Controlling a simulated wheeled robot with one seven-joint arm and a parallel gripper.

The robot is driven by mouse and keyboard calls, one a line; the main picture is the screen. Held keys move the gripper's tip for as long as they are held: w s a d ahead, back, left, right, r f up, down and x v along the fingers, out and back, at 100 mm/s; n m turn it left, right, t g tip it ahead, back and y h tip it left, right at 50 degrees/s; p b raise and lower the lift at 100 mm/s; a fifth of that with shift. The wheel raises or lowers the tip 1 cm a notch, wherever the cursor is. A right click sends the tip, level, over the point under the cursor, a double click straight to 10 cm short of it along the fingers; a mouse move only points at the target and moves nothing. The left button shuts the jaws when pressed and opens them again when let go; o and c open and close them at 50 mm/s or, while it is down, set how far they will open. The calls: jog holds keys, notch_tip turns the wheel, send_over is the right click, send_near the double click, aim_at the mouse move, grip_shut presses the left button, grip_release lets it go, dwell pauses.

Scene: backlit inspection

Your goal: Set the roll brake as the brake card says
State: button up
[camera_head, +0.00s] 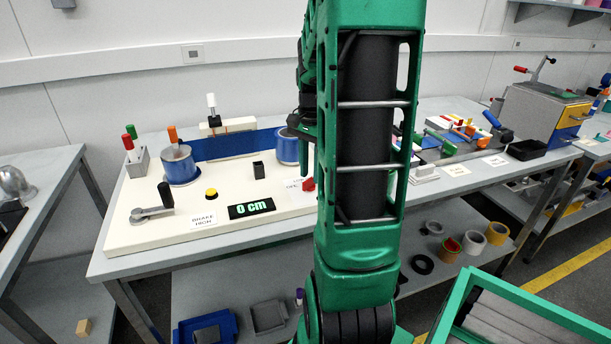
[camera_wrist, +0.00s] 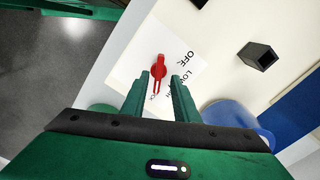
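The brake card (camera_head: 203,219), reading "BRAKE HIGH", lies at the front of the white board (camera_head: 150,235) in the head view. The red brake knob (camera_wrist: 160,66) sits on a white plate (camera_wrist: 196,68) marked with OFF and LOW; other lettering there is partly hidden. The knob also shows beside my arm in the head view (camera_head: 308,184). In the wrist view its narrow end points down between the fingers. My gripper (camera_wrist: 160,78) is open, its two fingertips apart on either side of the knob's lower part; I cannot tell whether they touch it.
Two blue rolls (camera_head: 180,165) (camera_head: 287,147) have a blue web (camera_head: 232,146) between them. A display (camera_head: 251,208) reads 0 cm. A crank (camera_head: 152,208), a yellow button (camera_head: 211,194) and a black square holder (camera_head: 258,170) stand on the board. Other fixtures fill the bench to the right.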

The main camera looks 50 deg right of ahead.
jog(key=shift+f, duration=0.65)
